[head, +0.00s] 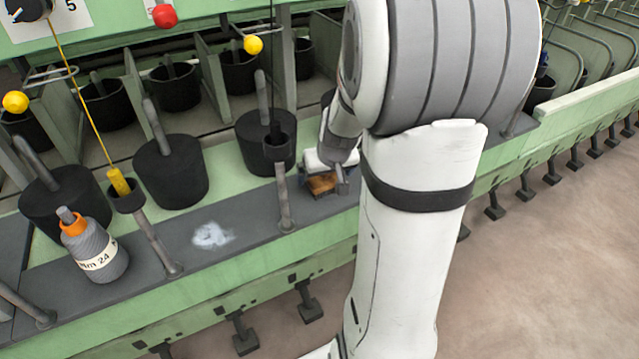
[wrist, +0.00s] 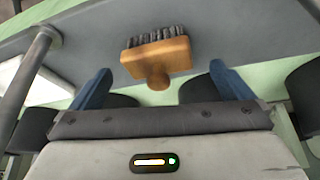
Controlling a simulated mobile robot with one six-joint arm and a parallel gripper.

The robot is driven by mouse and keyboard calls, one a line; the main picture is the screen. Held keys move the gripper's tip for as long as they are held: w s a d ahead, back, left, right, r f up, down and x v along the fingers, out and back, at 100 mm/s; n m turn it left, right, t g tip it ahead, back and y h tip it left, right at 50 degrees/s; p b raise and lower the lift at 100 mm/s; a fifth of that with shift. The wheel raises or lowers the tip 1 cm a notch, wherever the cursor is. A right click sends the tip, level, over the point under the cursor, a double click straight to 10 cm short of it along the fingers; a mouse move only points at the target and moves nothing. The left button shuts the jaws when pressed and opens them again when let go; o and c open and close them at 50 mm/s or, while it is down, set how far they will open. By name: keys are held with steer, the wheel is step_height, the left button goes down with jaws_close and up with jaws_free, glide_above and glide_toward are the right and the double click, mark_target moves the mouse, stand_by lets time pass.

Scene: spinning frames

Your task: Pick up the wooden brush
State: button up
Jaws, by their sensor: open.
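The wooden brush (wrist: 158,58) lies on the grey ledge (wrist: 235,30) of the frame, with dark bristles on one side and a rounded wooden knob on the side towards my gripper. In the wrist view my gripper (wrist: 158,82) is open, with one blue finger on each side of the knob and gaps on both sides. The brush is between and just beyond the fingertips, not clasped. In the head view the brush (head: 322,183) shows as a small brown piece below my gripper (head: 325,172), and my arm hides much of that area.
A metal post (head: 284,200) stands just left of the brush, and another post (head: 155,240) is further left. Black pots (head: 266,140) line the back of the ledge. A grey bobbin (head: 97,250) and a whitish fluff patch (head: 212,236) are on the left.

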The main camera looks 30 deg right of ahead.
mark_target(324, 179)
steer(key=b+x, duration=0.1)
steer(key=x, duration=0.3)
steer(key=shift+w+d+f, duration=0.15)
steer(key=shift+w+f, duration=0.1)
steer(key=shift+w, duration=0.1)
steer(key=c, duration=1)
